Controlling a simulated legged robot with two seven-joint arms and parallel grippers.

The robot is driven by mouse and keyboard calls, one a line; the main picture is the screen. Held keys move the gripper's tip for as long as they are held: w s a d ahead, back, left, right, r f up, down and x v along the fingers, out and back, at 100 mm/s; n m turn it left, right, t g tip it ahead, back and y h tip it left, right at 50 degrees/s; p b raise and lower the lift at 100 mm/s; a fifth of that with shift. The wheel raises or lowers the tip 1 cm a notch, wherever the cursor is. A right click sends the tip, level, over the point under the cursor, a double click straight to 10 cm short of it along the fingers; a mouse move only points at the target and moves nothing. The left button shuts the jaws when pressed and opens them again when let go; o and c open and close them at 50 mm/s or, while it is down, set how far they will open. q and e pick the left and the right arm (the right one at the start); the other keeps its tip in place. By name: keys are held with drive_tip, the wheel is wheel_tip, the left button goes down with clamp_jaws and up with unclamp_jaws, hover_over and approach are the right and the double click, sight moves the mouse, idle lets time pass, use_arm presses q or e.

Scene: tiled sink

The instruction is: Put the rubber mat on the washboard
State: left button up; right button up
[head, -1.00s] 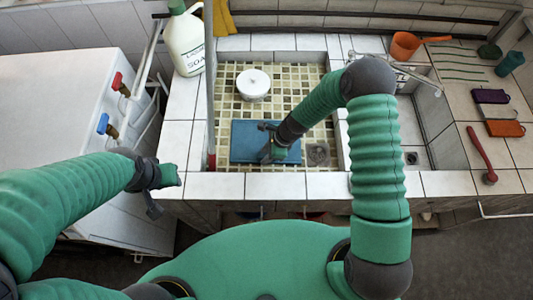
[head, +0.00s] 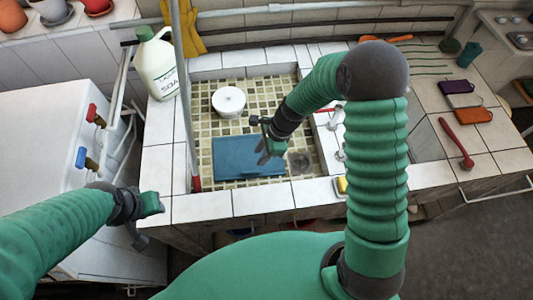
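A flat blue rectangular piece, which looks like the rubber mat (head: 235,158), lies on the floor of the tiled basin. A green-striped patch on the back right counter, which may be the washboard (head: 415,63), shows partly behind my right arm. My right gripper (head: 262,140) is open and empty at the upper right part of the blue piece, its fingers apart. I cannot tell how high it is above it. My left gripper (head: 148,220) is open and empty, off the left front corner of the sink.
A white lidded pot (head: 229,101) stands in the basin behind the blue piece. A soap bottle (head: 157,65) stands on the left ledge, near a vertical pole (head: 184,90). A red brush (head: 457,145) and an orange block (head: 473,116) lie on the right counter.

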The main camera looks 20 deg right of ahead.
drive_tip(key=s+d+r+n+t+h, duration=0.1)
drive_tip(key=s+d+r+n+h, duration=0.1)
drive_tip(key=s+r+n, duration=0.3)
drive_tip(key=s+d+r+n+h, duration=0.2)
drive_tip(key=s+d+r+n, duration=0.2)
drive_tip(key=n, duration=1)
drive_tip(key=shift+s+r+n+t, duration=0.35)
drive_tip(key=shift+s+r, duration=0.5)
drive_tip(key=shift+s, duration=0.4)
drive_tip(key=shift+s, duration=0.1)
